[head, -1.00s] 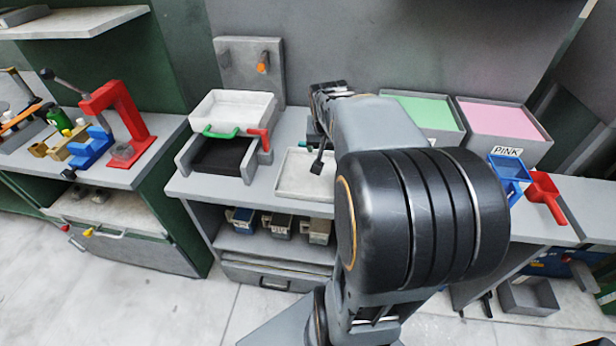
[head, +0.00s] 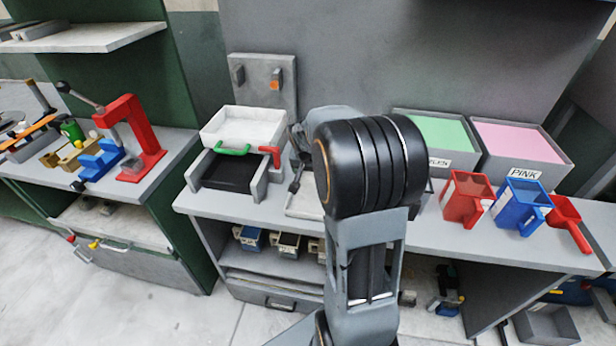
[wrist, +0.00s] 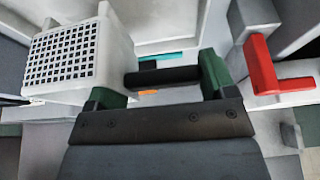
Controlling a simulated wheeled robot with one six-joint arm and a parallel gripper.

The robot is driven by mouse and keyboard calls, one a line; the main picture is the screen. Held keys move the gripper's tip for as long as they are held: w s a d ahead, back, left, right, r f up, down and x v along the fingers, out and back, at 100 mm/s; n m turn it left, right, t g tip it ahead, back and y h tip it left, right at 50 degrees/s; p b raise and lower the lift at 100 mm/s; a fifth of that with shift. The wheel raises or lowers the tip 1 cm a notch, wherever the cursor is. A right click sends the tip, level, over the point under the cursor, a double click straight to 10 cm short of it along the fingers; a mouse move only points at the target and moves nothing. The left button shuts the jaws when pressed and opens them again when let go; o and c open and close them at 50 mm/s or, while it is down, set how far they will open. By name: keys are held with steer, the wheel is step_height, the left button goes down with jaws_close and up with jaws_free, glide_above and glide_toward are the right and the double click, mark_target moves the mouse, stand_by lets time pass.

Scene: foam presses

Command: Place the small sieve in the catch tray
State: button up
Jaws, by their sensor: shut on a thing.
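My gripper (wrist: 160,82) is at the bottom of the wrist view and is shut on the small sieve (wrist: 75,52). The sieve is a white box with a dark square grid, to the left of the fingers. A black bar (wrist: 162,76), seemingly its handle, spans between the fingers. In the head view my arm hides most of the gripper, and I cannot make out the sieve there. A shallow pale tray (head: 302,205), likely the catch tray, lies on the bench, mostly hidden behind my arm. I cannot tell the height between sieve and bench.
A grey stand (head: 262,183) with a dark bed holds a white box (head: 240,124) with a green handle and red lever (wrist: 262,68) close by my gripper. Red (head: 465,197) and blue (head: 520,205) cups and a red scoop (head: 567,218) stand right. Foam bins (head: 437,158) are behind.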

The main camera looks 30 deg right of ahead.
steer(key=shift+w+a+f, duration=0.15)
steer(key=shift+w+f, duration=0.25)
steer(key=shift+f, duration=1.55)
steer(key=shift+f, duration=0.1)
steer(key=shift+f+b, duration=0.15)
steer(key=shift+b, duration=0.15)
steer(key=o, duration=1)
steer(key=shift+o, duration=0.2)
steer(key=shift+r, duration=0.2)
